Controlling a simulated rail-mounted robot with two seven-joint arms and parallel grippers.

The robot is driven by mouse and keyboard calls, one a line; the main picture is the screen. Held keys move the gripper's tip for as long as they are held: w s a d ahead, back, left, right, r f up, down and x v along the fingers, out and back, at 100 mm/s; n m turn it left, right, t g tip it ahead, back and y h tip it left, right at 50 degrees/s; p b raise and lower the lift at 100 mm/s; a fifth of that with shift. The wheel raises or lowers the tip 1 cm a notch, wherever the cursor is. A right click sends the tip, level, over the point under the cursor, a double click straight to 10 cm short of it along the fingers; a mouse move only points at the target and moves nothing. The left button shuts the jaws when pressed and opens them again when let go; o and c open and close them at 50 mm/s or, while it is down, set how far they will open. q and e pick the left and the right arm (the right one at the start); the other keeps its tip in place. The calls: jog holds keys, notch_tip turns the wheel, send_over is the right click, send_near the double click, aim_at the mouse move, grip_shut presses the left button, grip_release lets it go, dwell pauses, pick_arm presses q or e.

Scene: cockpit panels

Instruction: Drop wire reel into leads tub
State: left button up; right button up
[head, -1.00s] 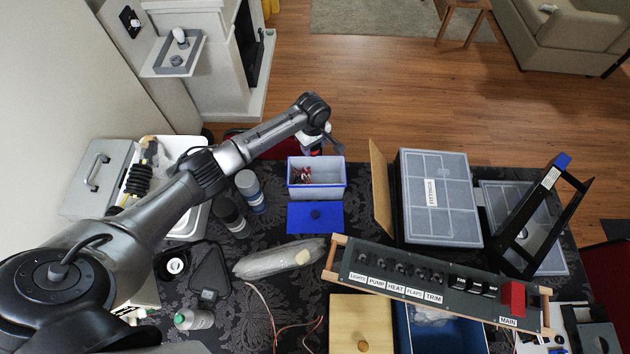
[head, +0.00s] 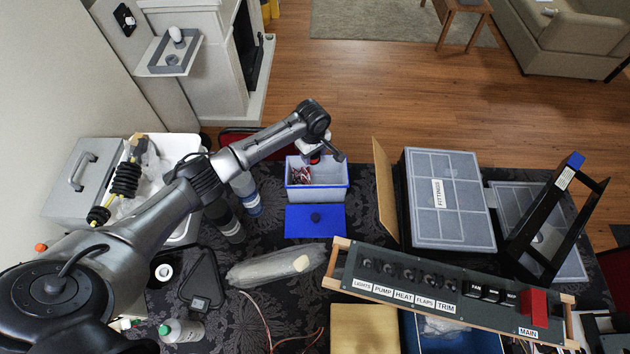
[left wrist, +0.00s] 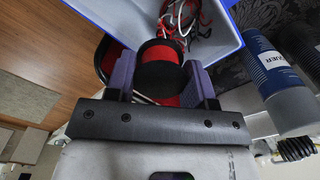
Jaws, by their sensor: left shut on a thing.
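My left gripper (head: 314,157) is at the tub's far rim. In the left wrist view its two purple fingers are shut on the wire reel (left wrist: 160,72), which has a black flange and red wire. The reel is at the tub's edge, partly over its opening; its height above the leads is unclear. In the head view the reel is mostly hidden.
A blue lid (head: 315,220) lies in front of the tub. Bottles (head: 245,195) stand to its left, and one shows in the left wrist view (left wrist: 280,85). A fittings case (head: 450,200) and a switch panel (head: 440,285) are to the right.

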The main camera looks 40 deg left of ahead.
pick_arm(q)
jog(key=o, duration=1)
notch_tip(320, 180, up, 14)
jog(key=p, duration=0.1)
dwell(0.6)
jog(key=shift+f, duration=0.1)
